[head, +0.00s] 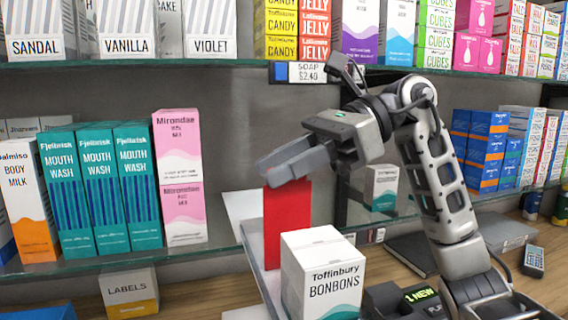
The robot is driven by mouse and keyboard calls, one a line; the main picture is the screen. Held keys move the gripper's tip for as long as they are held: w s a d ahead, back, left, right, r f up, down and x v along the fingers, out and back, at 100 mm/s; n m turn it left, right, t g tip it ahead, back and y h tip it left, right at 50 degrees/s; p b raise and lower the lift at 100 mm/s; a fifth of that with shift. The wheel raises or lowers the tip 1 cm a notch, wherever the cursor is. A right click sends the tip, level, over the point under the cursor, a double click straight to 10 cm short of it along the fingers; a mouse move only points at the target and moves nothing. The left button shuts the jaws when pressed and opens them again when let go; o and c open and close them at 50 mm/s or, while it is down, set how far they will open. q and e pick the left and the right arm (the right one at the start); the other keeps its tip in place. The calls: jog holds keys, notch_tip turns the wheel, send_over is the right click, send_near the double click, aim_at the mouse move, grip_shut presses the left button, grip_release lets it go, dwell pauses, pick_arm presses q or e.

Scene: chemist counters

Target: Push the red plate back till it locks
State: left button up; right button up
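The red plate (286,222) stands upright in a grey tray-like track (258,268) in the middle of the head view. A white "Toffinbury Bonbons" carton (323,276) stands in front of it and hides its lower right part. My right gripper (266,170) reaches in from the right, its fingers pointing left at the plate's top edge. The fingers look shut together with nothing between them. They overlap the plate's top in the picture; I cannot tell whether they touch it. My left gripper is not in view.
Teal mouthwash cartons (97,188) and pink cartons (179,178) stand left on the glass shelf. An upper shelf (150,62) with a price tag (306,72) runs above my gripper. A display (419,295) and a calculator (533,261) are at lower right.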

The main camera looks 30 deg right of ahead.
jog(key=v, duration=1.6)
